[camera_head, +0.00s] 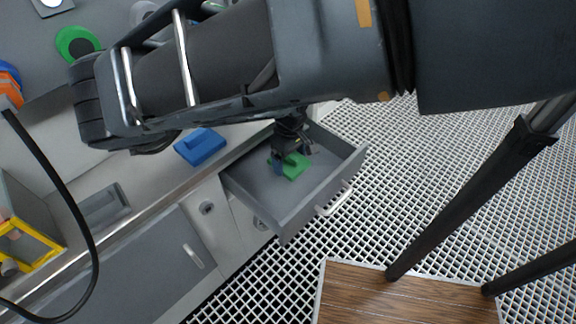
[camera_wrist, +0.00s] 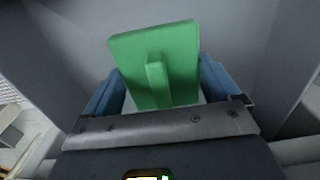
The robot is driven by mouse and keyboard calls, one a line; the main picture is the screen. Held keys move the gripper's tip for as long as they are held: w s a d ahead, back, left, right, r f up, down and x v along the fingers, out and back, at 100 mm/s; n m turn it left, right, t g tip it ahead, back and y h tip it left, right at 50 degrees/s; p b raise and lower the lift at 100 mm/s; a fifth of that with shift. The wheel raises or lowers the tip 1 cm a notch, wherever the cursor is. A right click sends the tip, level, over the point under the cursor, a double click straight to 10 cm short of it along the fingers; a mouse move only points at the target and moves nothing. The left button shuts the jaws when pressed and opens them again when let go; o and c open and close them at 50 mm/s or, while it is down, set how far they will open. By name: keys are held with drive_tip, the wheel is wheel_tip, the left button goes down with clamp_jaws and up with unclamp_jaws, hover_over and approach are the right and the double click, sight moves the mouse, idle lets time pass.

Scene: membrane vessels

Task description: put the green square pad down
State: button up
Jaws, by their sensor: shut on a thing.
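The green square pad (camera_head: 295,168) is inside the open grey drawer (camera_head: 318,202), low down near its floor. In the wrist view the pad (camera_wrist: 185,60) shows as a flat green plate, slightly tilted, with a raised green grip bar in its middle. My gripper (camera_head: 288,158) reaches down into the drawer and is shut on the pad. In the wrist view its blue fingers lie on the left and right of the pad, partly hidden behind it. I cannot tell whether the pad touches the drawer floor.
A blue block (camera_head: 201,146) lies on the counter just left of the drawer. The drawer walls stand close around my gripper. A yellow-edged box (camera_head: 28,240) is at the far left. A green ring-shaped thing (camera_head: 77,42) is at the back. Grating floor lies right of the drawer.

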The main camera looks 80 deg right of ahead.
sight(290, 167)
drive_tip(key=shift+f, duration=2.05)
drive_tip(key=shift+f, duration=0.2)
drive_tip(key=o, duration=0.9)
drive_tip(key=shift+c, duration=0.2)
drive_tip(key=shift+r, duration=0.1)
